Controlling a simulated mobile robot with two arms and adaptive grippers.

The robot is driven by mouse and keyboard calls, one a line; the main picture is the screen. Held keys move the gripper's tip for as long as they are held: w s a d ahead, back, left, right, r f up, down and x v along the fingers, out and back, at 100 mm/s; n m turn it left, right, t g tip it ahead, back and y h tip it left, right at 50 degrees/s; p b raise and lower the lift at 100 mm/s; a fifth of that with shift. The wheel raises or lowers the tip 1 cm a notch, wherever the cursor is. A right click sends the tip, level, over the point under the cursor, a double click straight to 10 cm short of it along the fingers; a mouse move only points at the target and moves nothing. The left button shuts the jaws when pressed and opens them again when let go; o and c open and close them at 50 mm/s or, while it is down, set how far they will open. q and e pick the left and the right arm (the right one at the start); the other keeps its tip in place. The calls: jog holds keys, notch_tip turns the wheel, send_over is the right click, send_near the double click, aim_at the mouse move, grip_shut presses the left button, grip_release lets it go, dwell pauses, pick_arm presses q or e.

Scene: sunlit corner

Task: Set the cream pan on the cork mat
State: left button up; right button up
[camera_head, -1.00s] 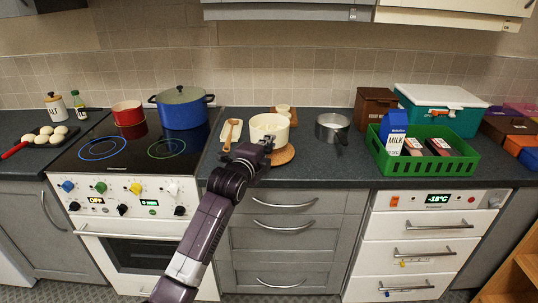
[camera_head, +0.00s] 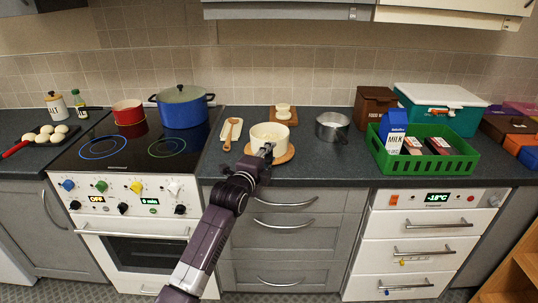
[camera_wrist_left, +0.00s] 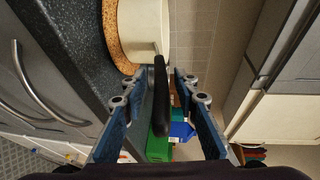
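The cream pan (camera_head: 262,141) sits upright on the round cork mat (camera_head: 283,158) on the counter right of the stove. Its dark handle (camera_wrist_left: 160,100) points toward me. My left gripper (camera_head: 266,154) is at the handle. In the left wrist view my left gripper (camera_wrist_left: 158,88) is open, with one finger on each side of the handle and gaps showing on both sides. The cream pan wall (camera_wrist_left: 142,28) and the cork mat edge (camera_wrist_left: 117,45) show there too, the pan resting on the mat. My right gripper is not in view.
A wooden spoon (camera_head: 230,138) on a light rest lies left of the mat. Cream cups (camera_head: 283,112) stand on a board behind. A grey saucepan (camera_head: 333,129) stands to the right, then a green crate (camera_head: 440,167). The stove (camera_head: 118,160) is left.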

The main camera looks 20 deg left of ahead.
pick_arm(q)
jog(key=shift+r, duration=0.15)
jog(key=s+r, duration=0.1)
jog(key=s, duration=1.1)
jog(key=shift+a+r+b, duration=0.35)
jog(key=shift+b, duration=0.1)
jog(key=s+a+f+n+g+y, duration=0.1)
jog(key=s+f+n+g, duration=0.2)
jog(key=f, duration=1.3)
jog(key=s+f+n+g, duration=0.3)
jog(key=f, duration=1.4)
jog(key=s+f+n+g, duration=0.25)
jog(key=s+f, duration=0.65)
jog(key=f, duration=0.5)
jog(key=s+f+n+g, duration=0.2)
jog(key=s+f, duration=0.6)
jog(key=s, duration=0.2)
jog(key=s+f+n+g, duration=0.25)
jog(key=s+f, duration=0.45)
jog(key=s, duration=0.4)
jog(key=s+f+n+g, duration=0.1)
jog(key=s+f, duration=0.2)
jog(key=s, duration=0.8)
jog(key=s+f+n+g, duration=0.1)
jog(key=s+f, duration=0.3)
jog(key=s, duration=0.7)
jog(key=shift+d+n, duration=0.45)
jog(key=shift+n, duration=0.25)
